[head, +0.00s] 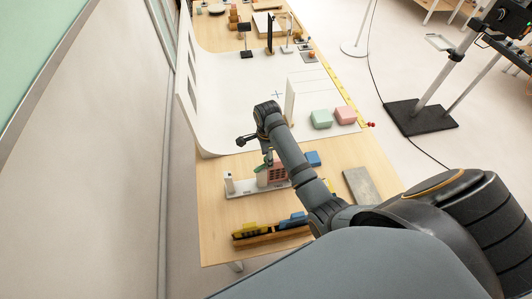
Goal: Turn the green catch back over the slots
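A pale holder (243,187) lies near the front of the wooden table, left of my forearm. A small green piece (261,169), which looks like the catch, shows on it beside a reddish-brown block (277,173). Its exact angle and the slots are too small to make out. My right arm reaches in from the lower right, and my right gripper (267,158) points down just above the green piece. Whether it touches the piece, and how far its fingers are apart, cannot be told. My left gripper is not in view.
A rack with yellow and blue pieces (268,229) stands nearer the table's front edge. A blue block (312,158) and a grey slab (359,186) lie right of my forearm. Behind are a white curved backdrop (225,95), a green block (321,119) and a pink block (345,115).

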